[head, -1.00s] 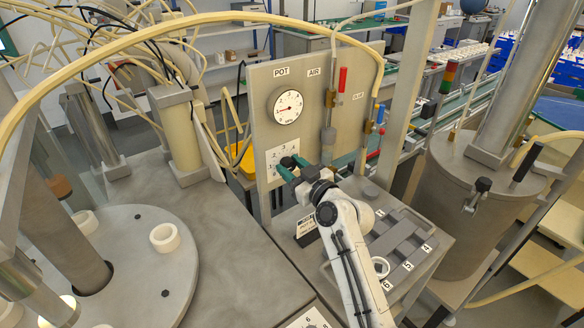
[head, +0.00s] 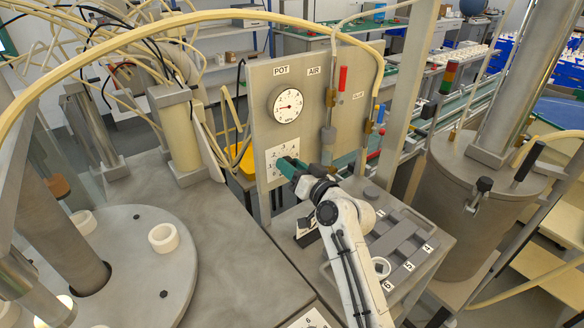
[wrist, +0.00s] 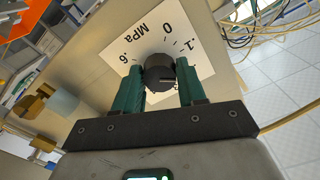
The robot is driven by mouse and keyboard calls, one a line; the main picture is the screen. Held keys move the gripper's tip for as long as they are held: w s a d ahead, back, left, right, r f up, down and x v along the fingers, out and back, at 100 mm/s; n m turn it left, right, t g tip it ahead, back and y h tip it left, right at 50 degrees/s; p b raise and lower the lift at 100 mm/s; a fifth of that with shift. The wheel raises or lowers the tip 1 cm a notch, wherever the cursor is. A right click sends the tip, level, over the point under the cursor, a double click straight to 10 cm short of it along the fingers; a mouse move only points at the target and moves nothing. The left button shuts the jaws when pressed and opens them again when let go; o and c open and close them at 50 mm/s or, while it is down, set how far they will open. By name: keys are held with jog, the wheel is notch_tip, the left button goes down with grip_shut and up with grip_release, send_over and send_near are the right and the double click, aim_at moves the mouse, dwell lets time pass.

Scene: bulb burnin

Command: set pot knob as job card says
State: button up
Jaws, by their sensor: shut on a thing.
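The black pot knob (wrist: 160,72) sits on a white dial plate marked MPa (wrist: 200,42), with 0, .1 and .6 readable beside it. My gripper (wrist: 161,80) has its two green fingers on either side of the knob and is shut on it. In the head view my gripper (head: 284,166) is against the dial plate (head: 279,151) on the grey panel and hides the knob. The round POT gauge (head: 287,106) is above, its needle pointing roughly left. A small card (head: 307,234) stands below, partly hidden by my arm; its text is unreadable.
The panel (head: 262,105) also carries the AIR line with a red-handled valve (head: 342,80) right of the gauge. A numbered tray (head: 408,247) with a white ring is at right. A round plate (head: 135,265) with white rings is at left. The bench between is clear.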

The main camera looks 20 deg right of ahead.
jog(key=m+p, duration=0.3)
jog(key=m, duration=0.7)
jog(key=shift+d+m, duration=0.1)
jog(key=shift+m, duration=0.2)
dwell(0.4)
jog(key=o, duration=1)
jog(key=shift+o, duration=0.2)
jog(key=shift+s+f, duration=0.1)
jog(key=b+v, duration=0.1)
jog(key=v, duration=0.9)
jog(key=shift+s+b, duration=0.3)
jog(key=shift+d, duration=0.1)
